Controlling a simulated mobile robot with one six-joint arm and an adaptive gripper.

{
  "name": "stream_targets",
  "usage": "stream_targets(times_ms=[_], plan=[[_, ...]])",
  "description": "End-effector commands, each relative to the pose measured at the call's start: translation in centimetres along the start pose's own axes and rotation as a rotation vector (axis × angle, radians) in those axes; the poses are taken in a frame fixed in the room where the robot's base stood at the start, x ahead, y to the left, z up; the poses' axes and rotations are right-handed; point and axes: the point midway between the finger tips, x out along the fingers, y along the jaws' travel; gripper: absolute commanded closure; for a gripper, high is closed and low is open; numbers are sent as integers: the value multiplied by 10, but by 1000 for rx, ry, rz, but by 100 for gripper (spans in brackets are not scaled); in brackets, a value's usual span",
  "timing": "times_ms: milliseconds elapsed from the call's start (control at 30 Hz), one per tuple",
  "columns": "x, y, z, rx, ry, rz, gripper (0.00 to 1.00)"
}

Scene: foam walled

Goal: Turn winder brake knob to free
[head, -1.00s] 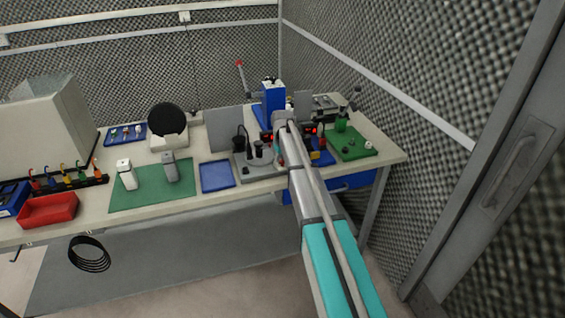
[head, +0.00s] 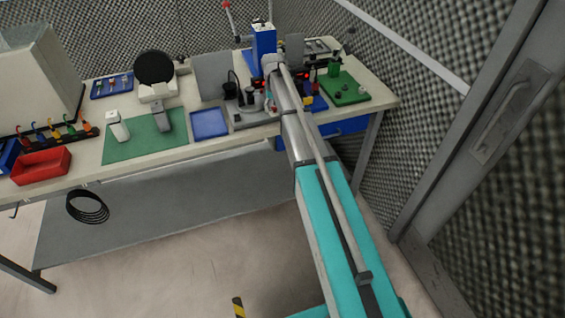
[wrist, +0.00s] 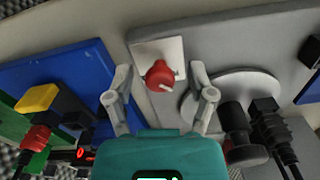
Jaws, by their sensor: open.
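The winder brake knob (wrist: 160,75) is red with a pale pointer mark. It sits on a small white plate (wrist: 151,49) on a grey base in the wrist view. The pointer aims down and to the right there. My gripper (wrist: 162,92) is open, with one finger on each side of the knob and gaps between fingers and knob. I cannot tell the depth between the fingertips and the knob. In the head view my arm hides most of the knob area; the grey winder base (head: 248,119) shows just left of the arm.
A round grey disc with black posts (wrist: 238,120) stands close to the right finger. A blue base (wrist: 60,78) with a yellow-topped block (wrist: 38,98) lies to the left. On the bench are a blue tray (head: 209,123), a green mat (head: 140,144) and a red bin (head: 41,166).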

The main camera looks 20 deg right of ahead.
Motion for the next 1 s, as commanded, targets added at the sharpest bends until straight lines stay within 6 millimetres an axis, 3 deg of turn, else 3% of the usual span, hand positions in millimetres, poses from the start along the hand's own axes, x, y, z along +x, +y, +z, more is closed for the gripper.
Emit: stream_targets(times_ms=[1000], plan=[[0,-1,0,679,0,0,29]])
